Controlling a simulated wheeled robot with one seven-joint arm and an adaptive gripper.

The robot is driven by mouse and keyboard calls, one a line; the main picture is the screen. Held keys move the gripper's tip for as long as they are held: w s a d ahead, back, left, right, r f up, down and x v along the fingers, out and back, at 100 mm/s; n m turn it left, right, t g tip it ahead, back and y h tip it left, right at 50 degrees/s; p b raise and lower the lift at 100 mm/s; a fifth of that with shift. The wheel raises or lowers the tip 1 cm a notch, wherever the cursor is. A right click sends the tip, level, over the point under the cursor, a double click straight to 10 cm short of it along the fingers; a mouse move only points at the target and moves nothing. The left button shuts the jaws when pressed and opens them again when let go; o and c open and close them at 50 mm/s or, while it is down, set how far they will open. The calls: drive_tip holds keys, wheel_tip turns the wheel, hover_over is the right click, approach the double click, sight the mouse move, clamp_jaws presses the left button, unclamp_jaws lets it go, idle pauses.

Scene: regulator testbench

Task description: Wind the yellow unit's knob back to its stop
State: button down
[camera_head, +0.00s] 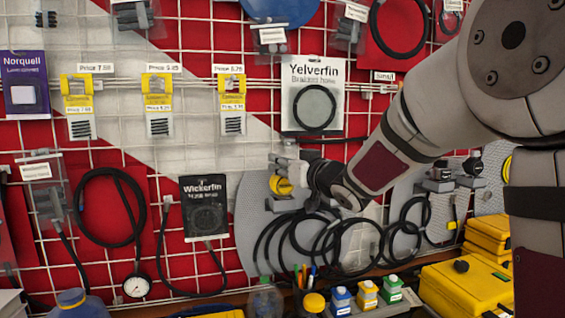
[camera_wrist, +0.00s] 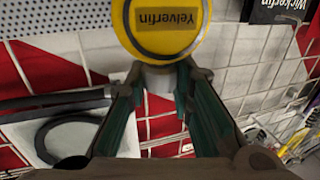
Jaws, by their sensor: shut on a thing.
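The yellow unit (camera_head: 281,185) is mounted on the grey perforated panel in the middle of the head view. In the wrist view its round yellow face (camera_wrist: 168,28) carries an upside-down "Yelverfin" label. A pale grey knob (camera_wrist: 159,79) sticks out of it toward my wrist. My gripper (camera_wrist: 158,86) has its two fingers on either side of this knob and is shut on it. In the head view my gripper (camera_head: 303,173) comes in from the right, and the wrist hides part of the unit. No pointer or stop mark on the knob is readable.
Black hoses (camera_head: 330,240) hang in loops just below my gripper. More grey units (camera_head: 438,178) are on the panel at the right. Yellow cases (camera_head: 470,285) and small bottles (camera_head: 366,294) stand on the shelf below. Packaged goods (camera_head: 313,95) hang on the wall grid.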

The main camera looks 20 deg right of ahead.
drive_tip(key=shift+n+g+y+p, duration=0.3)
drive_tip(key=shift+n+y+p, duration=0.3)
drive_tip(key=shift+y+p, duration=0.35)
idle(1.1)
drive_tip(key=c, duration=1.4)
unclamp_jaws()
drive_tip(key=shift+o, duration=0.2)
drive_tip(key=shift+s, duration=0.15)
drive_tip(key=v, duration=1.1)
drive_tip(key=shift+s, duration=0.4)
drive_tip(key=shift+d, duration=0.15)
